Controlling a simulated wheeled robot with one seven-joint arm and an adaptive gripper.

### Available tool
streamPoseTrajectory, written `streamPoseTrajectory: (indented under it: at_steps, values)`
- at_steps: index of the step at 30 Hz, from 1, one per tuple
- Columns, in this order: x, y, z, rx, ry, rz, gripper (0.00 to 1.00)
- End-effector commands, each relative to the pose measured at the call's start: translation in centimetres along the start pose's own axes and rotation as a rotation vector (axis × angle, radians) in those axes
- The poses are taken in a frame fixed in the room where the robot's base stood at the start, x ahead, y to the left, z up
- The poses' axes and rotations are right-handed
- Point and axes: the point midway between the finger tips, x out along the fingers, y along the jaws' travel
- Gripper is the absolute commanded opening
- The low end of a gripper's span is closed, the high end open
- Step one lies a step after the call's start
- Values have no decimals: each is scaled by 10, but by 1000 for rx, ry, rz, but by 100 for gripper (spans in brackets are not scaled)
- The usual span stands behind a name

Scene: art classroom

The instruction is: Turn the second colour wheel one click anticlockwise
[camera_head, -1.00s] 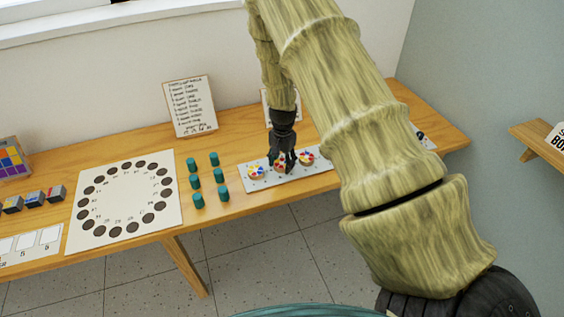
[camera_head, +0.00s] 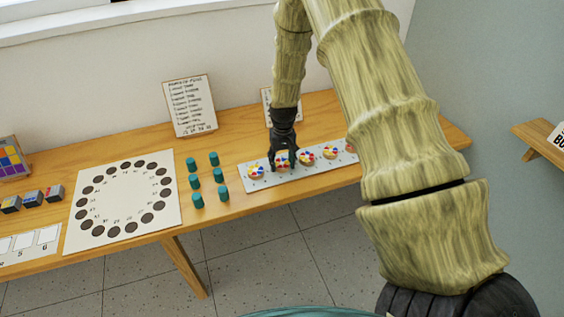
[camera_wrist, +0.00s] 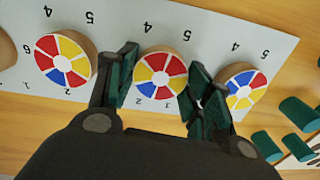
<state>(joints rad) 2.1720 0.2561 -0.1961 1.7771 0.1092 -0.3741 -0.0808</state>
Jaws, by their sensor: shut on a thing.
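A grey-white board (camera_head: 318,173) on the wooden table carries a row of wheels with red, yellow, blue and white sectors. The first wheel (camera_head: 256,172) is at the left end and shows at the right in the wrist view (camera_wrist: 240,88). The second wheel (camera_wrist: 160,75) sits between the two dark green fingers of my gripper (camera_wrist: 157,85), which is shut on its sides. In the head view my gripper (camera_head: 282,160) points down over this wheel and partly hides it. The third wheel (camera_head: 307,157) also shows at the left in the wrist view (camera_wrist: 65,60).
Several teal cylinders (camera_head: 196,181) stand left of the board. Further left lies a white sheet with a ring of dark discs (camera_head: 124,200). A written card (camera_head: 190,106) leans at the wall. My arm hides the board's right end. A shelf (camera_head: 547,147) is at the far right.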

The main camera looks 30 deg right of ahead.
Motion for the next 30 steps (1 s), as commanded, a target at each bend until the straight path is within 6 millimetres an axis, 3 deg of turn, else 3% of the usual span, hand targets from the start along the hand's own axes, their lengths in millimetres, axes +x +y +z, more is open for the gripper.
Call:
streamPoseTrajectory:
  at_steps: [12,28,29,30]
  values:
    - [0,1,0,-178,-4,0,27]
    - [0,1,0,-201,-5,1,27]
    - [0,1,0,-201,-5,1,54]
    - [0,1,0,-201,-5,1,62]
